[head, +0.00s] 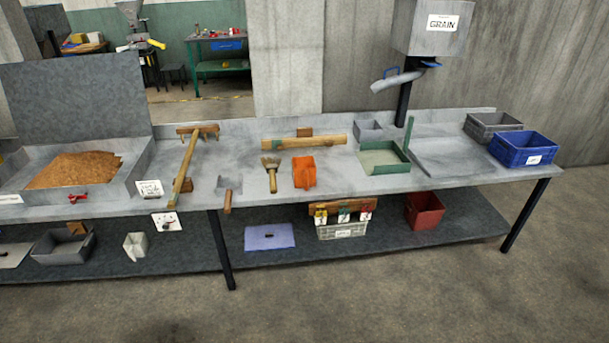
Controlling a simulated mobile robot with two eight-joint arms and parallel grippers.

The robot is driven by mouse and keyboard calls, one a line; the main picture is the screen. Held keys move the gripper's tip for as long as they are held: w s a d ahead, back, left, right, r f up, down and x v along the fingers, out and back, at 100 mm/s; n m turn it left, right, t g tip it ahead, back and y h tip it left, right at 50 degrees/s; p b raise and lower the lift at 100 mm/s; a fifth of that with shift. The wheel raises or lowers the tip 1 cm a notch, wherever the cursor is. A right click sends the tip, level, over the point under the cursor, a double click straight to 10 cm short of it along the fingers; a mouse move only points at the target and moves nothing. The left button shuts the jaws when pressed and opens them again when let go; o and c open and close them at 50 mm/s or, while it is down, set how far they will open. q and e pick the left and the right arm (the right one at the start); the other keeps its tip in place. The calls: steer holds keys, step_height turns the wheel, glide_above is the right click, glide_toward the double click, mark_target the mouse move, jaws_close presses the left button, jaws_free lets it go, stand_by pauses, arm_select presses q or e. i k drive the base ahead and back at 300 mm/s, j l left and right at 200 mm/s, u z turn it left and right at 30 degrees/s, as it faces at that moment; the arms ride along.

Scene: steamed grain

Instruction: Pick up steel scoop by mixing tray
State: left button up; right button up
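A grey steel scoop (229,185) with a short wooden handle lies on the metal bench, its handle pointing to the front edge. Left of it, past a wooden T-shaped rake, is a large shallow metal tray (118,186) holding a heap of brown grain (75,170); it looks like the mixing tray, though its label is too small to read. Neither of my grippers is in view.
The wooden rake (190,160) lies between tray and scoop. Right of the scoop are a brush (271,170), an orange scoop (304,173), a green-edged tray (383,168) and a blue crate (521,149). A lower shelf (390,240) holds bins. The floor in front is clear.

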mark_target(229, 191)
steer(key=i+u, duration=0.15)
steer(key=i, duration=0.65)
steer(key=i+u, duration=0.1)
steer(key=i, duration=0.7)
steer(key=i+l+u, duration=0.15)
steer(key=i, duration=0.65)
